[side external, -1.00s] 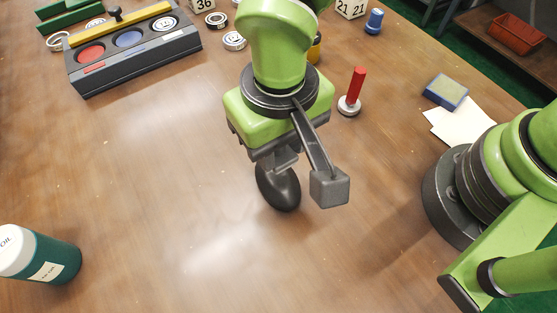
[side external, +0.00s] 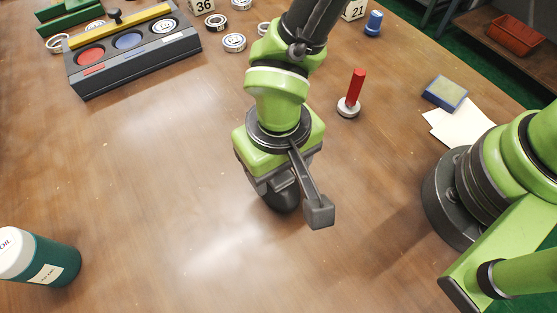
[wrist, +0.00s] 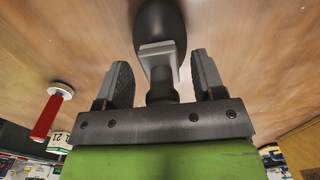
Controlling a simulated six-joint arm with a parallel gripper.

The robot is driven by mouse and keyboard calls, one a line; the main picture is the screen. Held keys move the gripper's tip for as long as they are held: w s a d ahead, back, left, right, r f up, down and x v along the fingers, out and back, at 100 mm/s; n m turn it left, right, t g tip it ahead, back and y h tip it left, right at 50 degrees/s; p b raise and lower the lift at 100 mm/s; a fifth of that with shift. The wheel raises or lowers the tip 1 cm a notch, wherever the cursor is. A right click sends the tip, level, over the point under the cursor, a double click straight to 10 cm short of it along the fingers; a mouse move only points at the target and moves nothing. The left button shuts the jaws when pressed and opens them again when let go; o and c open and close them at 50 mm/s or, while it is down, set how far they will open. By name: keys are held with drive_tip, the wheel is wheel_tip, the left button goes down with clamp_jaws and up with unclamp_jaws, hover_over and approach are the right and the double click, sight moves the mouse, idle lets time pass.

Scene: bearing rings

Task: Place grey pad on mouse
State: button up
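My gripper (side external: 282,188) points down over the middle of the table. In the wrist view its two fingers (wrist: 161,62) stand apart, with a small light grey plate (wrist: 158,50) and a dark round post between them. Gaps show beside both fingers. A dark, smooth oval body (wrist: 160,22) lies just beyond the plate and could be the mouse. It also shows in the side view (side external: 282,203), partly hidden by my gripper. I cannot tell whether the plate is the grey pad or whether it is fixed to the oval body.
A red peg on a pale round base (side external: 348,106) stands right of my gripper. A blue-edged block (side external: 445,92) and white paper (side external: 462,128) lie farther right. A three-well tray (side external: 136,61) and loose rings (side external: 234,42) are behind left. A bottle (side external: 42,258) stands front left. The left-middle tabletop is clear.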

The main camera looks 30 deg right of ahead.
wheel_tip(320, 180, up, 11)
drive_tip(key=w+d+r+m+t+y, duration=0.2)
drive_tip(key=d+r+t, duration=0.1)
drive_tip(key=d+r, duration=0.95)
drive_tip(key=s+d+r+m+t, duration=0.2)
drive_tip(key=s+d+r+t, duration=0.1)
drive_tip(key=s+d, duration=0.4)
drive_tip(key=d+t, duration=0.1)
drive_tip(key=d, duration=0.1)
drive_tip(key=shift+s+d+r, duration=0.15)
drive_tip(key=shift+s+d, duration=0.25)
